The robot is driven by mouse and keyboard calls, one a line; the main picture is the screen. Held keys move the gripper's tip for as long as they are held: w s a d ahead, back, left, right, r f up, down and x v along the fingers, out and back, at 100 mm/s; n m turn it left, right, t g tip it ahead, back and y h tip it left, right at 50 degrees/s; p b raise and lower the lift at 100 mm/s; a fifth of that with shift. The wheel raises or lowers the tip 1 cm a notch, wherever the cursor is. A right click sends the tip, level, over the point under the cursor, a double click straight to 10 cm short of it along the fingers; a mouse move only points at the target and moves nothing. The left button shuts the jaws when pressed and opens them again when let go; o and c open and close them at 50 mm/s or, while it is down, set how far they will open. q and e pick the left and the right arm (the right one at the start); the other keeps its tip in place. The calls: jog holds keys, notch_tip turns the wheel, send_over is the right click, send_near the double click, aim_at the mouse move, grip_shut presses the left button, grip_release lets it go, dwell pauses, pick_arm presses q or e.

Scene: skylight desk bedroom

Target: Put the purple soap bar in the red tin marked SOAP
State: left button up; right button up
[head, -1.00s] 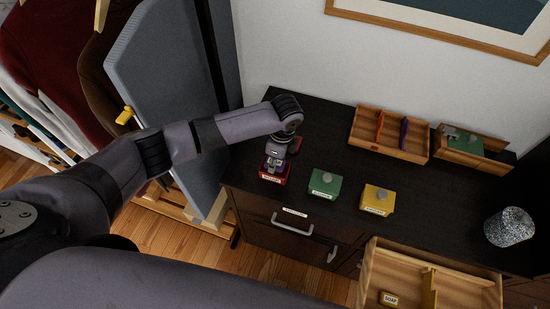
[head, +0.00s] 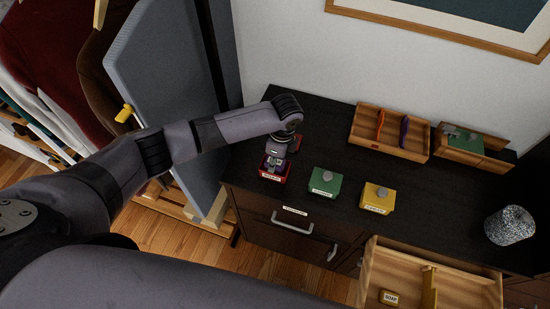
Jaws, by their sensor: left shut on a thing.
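The red tin (head: 273,175) stands near the front left of the dark dresser top, with a white label on its front too small to read surely. My left gripper (head: 276,159) points down at its top and is shut, it seems on the knob of the tin's lid; the fingers hide most of it. A purple bar (head: 404,132) leans in the wooden tray (head: 365,146) at the back, beside an orange one (head: 380,125); I cannot tell surely that it is soap. My right gripper is not in view.
Green (head: 324,183) and yellow (head: 378,199) tins with grey knobs stand to the right. A second wooden tray (head: 481,160) and a speckled canister (head: 510,226) stand further right. An open drawer (head: 459,286) holds a small yellow labelled block (head: 389,298).

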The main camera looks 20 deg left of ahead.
pick_arm(q)
jog(key=shift+f, duration=0.1)
jog(key=o, duration=1.2)
jog(key=shift+c, duration=1.3)
jog(key=shift+r+p, duration=4.2)
jog(key=shift+p, duration=0.05)
